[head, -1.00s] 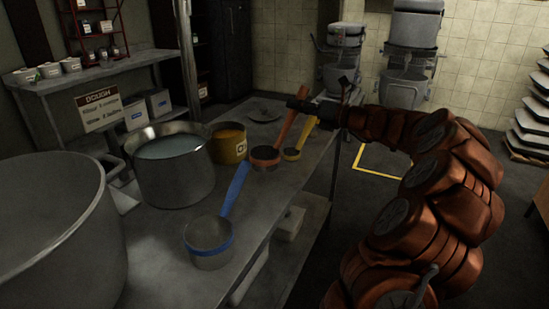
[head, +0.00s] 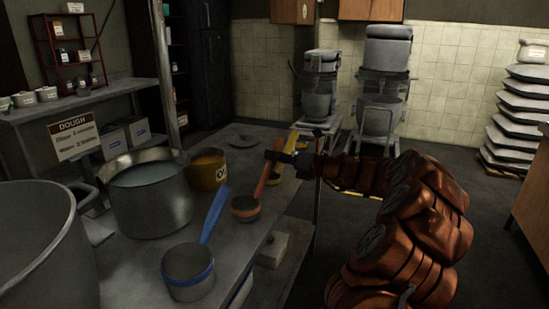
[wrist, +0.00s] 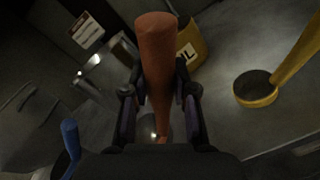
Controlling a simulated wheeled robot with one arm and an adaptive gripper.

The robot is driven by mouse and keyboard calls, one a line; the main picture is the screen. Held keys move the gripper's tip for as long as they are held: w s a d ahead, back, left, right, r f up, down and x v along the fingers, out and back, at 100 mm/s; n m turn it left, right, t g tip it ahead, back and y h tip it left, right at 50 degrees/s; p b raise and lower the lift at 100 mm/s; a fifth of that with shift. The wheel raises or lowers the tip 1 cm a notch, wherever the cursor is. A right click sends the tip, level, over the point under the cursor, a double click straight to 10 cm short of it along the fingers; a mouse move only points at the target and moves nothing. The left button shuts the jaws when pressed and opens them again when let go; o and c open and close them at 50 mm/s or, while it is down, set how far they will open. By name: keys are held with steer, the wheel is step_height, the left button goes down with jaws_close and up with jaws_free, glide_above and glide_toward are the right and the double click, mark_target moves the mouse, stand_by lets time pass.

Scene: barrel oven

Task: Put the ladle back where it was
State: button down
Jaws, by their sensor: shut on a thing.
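My gripper (head: 276,157) is shut on the orange handle of a ladle (head: 246,208). The handle runs up between both fingers in the wrist view (wrist: 157,50). The ladle's round bowl hangs down, tilted to the left, over or on the metal table; I cannot tell whether it touches. A yellow ladle (head: 288,147) stands just behind it, partly hidden by my gripper; it shows clearly at right in the wrist view (wrist: 256,88). A blue-handled ladle (head: 188,268) stands nearer on the table, at left in the wrist view (wrist: 69,135).
A side shelf (head: 60,110) is at left. Mixers (head: 385,90) stand behind. Floor to the right is clear.

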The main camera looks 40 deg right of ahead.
steer(key=c, duration=0.9)
jaws_free()
steer(key=shift+s+d+r, duration=0.1)
steer(key=shift+s+d, duration=0.05)
steer(key=shift+s, duration=0.1)
steer(key=p+v, duration=0.1)
steer(key=v, duration=1)
steer(key=shift+s+d, duration=0.15)
steer(key=shift+s, duration=0.1)
